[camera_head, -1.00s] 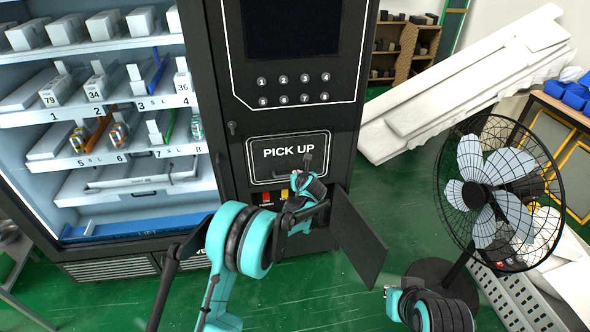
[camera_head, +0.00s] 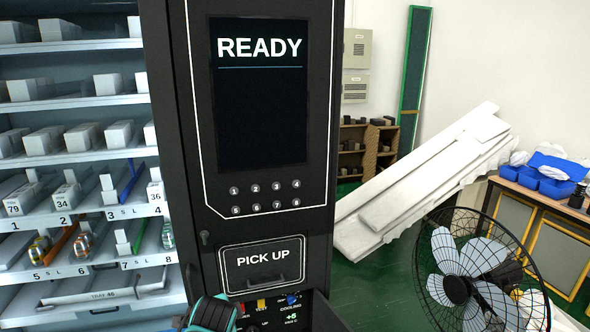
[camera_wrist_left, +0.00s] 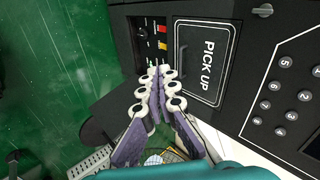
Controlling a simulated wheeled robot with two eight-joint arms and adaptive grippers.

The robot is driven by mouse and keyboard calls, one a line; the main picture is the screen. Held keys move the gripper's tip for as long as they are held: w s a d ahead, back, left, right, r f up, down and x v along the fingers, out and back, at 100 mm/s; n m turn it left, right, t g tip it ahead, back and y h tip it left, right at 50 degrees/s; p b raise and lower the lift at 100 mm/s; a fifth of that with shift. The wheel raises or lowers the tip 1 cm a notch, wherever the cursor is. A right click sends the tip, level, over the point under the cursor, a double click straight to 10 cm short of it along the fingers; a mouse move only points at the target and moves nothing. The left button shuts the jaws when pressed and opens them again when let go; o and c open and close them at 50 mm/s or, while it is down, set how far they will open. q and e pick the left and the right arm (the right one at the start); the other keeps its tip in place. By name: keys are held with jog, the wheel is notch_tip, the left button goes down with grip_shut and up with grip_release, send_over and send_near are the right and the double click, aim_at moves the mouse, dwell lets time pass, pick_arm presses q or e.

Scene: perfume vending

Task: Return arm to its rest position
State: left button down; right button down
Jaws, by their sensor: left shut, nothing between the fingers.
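My left gripper (camera_wrist_left: 156,76) shows in the left wrist view with its fingers together and nothing between them. It is in front of the vending machine's lower front, beside the red and yellow buttons (camera_wrist_left: 161,36) and the PICK UP flap (camera_wrist_left: 200,60). In the head view, only a teal part of my left arm (camera_head: 212,313) shows at the bottom edge; the fingers are out of that picture. The vending machine (camera_head: 172,110) has a screen (camera_head: 262,100) reading READY, and its PICK UP flap (camera_head: 262,265) looks closed. My right gripper is out of view.
A dark panel (camera_head: 326,316) stands out from the machine's lower front. A black fan (camera_head: 460,290) stands to the right. White boards (camera_head: 420,190) lean behind it, and a table with blue bins (camera_head: 548,185) stands at the far right.

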pick_arm(q)
jog(key=s+f+n+h, duration=0.1)
jog(key=s+f+n, duration=0.1)
jog(key=s+n, duration=0.4)
jog(key=s+f+n+g+h, duration=0.1)
jog(key=s+f+n, duration=0.2)
jog(key=s+n, duration=0.4)
jog(key=s, duration=0.7)
jog(key=shift+s+a, duration=0.15)
jog(key=shift+s, duration=0.25)
